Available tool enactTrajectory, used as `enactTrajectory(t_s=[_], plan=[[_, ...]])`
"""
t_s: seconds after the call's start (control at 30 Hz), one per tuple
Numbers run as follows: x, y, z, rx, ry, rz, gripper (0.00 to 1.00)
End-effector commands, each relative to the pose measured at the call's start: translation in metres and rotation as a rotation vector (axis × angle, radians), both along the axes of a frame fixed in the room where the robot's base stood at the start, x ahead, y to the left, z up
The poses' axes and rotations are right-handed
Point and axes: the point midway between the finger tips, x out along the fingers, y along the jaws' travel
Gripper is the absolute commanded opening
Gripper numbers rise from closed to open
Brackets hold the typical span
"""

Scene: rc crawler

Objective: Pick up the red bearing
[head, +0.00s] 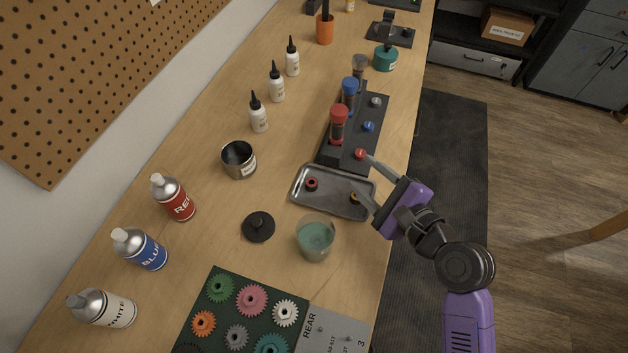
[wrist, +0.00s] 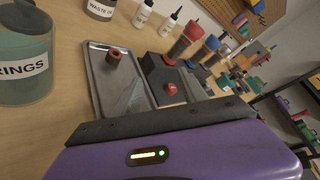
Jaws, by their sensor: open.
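The red bearing (head: 312,184) is a small red ring with a dark centre. It lies in the left part of a grey metal tray (head: 333,209). In the wrist view the red bearing (wrist: 114,57) sits near the far end of the tray (wrist: 97,80). A small yellow ring (head: 354,198) lies at the tray's right side in the head view. My gripper (head: 361,171) is open, its fingers spread over the tray's right end. It is empty and apart from the red bearing, which is to its left. In the wrist view a dark finger bar crosses the lower part.
A dispenser stand with red (head: 338,125) and blue (head: 349,91) tubes and push buttons stands just behind the tray. A clear jar (head: 315,240) is in front, labelled "...RINGS" in the wrist view (wrist: 25,65). A black lid (head: 258,226) and a dark tin (head: 239,160) lie left.

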Motion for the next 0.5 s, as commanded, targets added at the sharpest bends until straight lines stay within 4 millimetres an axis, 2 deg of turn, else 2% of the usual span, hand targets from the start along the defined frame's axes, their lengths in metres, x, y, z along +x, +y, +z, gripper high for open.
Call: enactTrajectory(t_s=[0.07,0.2,0.37,0.5], plan=[[0.000,0.016,-0.004,0.175,0.124,0.024,0.50],[-0.021,0.040,-0.023,0.432,0.369,0.043,0.50],[-0.034,0.051,-0.028,0.563,0.514,0.033,0.50],[-0.032,0.055,-0.031,0.599,0.547,0.016,0.50]])
